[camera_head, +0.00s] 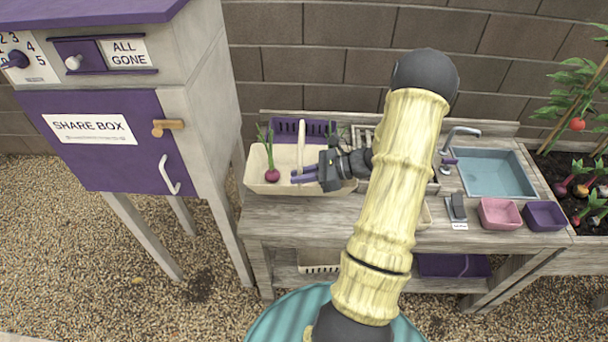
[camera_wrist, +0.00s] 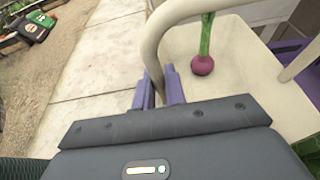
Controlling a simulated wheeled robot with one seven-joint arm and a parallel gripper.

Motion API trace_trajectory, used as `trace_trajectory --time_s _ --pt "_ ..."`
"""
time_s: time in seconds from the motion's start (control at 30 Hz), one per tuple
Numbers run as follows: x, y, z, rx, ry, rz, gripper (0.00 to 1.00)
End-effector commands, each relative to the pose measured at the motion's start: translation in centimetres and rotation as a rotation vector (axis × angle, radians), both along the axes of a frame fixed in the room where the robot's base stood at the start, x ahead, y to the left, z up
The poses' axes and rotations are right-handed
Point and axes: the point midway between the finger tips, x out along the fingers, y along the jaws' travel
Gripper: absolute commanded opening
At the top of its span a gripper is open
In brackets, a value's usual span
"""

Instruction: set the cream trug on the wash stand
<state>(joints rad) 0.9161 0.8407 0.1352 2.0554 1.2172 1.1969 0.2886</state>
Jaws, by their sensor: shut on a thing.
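The cream trug (camera_head: 285,188) is at the left end of the wash stand (camera_head: 330,215), its left side near or past the stand's edge. I cannot tell if it rests fully on the top. A red onion (camera_head: 272,175) with green leaves lies inside it. My gripper (camera_head: 296,175) is shut on the trug's upright handle. In the wrist view the purple fingers (camera_wrist: 160,88) close around the cream handle (camera_wrist: 158,35), and the onion shows in the trug beyond. My arm hides the middle of the stand.
A purple crate (camera_head: 318,131) stands behind the trug. The share box (camera_head: 120,130) is close on the left. A blue sink (camera_head: 495,175), a pink tub (camera_head: 499,213) and a purple tub (camera_head: 545,216) are on the right. A planted bed (camera_head: 585,190) is at far right.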

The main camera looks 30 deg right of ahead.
Motion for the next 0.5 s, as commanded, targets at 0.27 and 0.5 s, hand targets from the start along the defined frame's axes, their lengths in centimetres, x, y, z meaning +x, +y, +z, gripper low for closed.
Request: trace_trajectory --time_s 0.27,0.5 --pt "0.0 0.1 -2.9 0.004 0.001 0.001 0.00" --pt "0.1 0.0 -5.6 0.001 -0.002 0.001 0.00"
